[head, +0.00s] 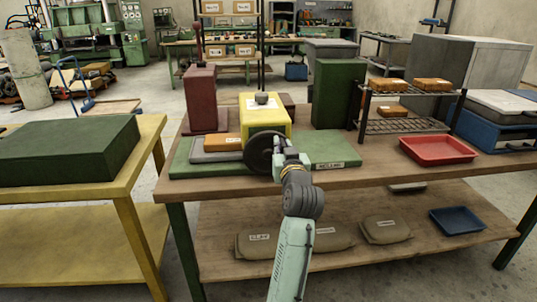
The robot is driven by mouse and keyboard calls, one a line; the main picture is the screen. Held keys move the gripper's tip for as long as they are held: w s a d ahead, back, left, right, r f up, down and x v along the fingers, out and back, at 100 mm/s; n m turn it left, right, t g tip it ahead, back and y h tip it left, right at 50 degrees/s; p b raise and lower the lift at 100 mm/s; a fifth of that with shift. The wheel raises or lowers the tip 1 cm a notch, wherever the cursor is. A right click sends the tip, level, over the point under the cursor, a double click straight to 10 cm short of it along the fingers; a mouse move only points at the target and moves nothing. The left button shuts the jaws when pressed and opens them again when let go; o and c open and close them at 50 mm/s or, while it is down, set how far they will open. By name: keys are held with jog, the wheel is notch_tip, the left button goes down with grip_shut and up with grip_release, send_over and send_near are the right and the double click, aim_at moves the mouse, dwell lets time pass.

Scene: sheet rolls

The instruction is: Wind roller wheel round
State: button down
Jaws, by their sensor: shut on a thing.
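The roller machine is a yellow housing (252,112) on a green base (335,150) near the middle of the wooden workbench. Its dark wheel (259,152) faces me on the front side. My gripper (279,160) is at the right side of the wheel and shut on it, on the rim or a handle there. The exact grip point is small and partly hidden by my gripper and wrist. A grey block and an orange block (222,143) lie left of the wheel on the green base.
A dark red box (201,98) and a green box (337,93) stand behind the machine. A wire rack (405,105) and a red tray (438,150) are to the right. A yellow table (75,190) with a large green block (68,150) is at the left.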

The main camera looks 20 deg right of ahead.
jog(key=shift+w+a+r+p, duration=0.15)
jog(key=shift+a+r+p, duration=0.4)
jog(key=shift+a+r, duration=0.7)
jog(key=shift+w+a, duration=0.2)
jog(key=shift+a, duration=0.5)
jog(key=c, duration=1.8)
grip_release()
jog(key=shift+c, duration=0.2)
jog(key=shift+o, duration=1.4)
jog(key=shift+s+a+r, duration=0.1)
jog(key=shift+s+a, duration=0.05)
jog(key=shift+o, duration=1.2)
jog(key=shift+f, duration=0.25)
jog(key=o, duration=0.9)
jog(key=shift+d+f, duration=0.1)
jog(key=shift+d, duration=0.1)
jog(key=v, duration=0.9)
jog(key=shift+p, duration=0.35)
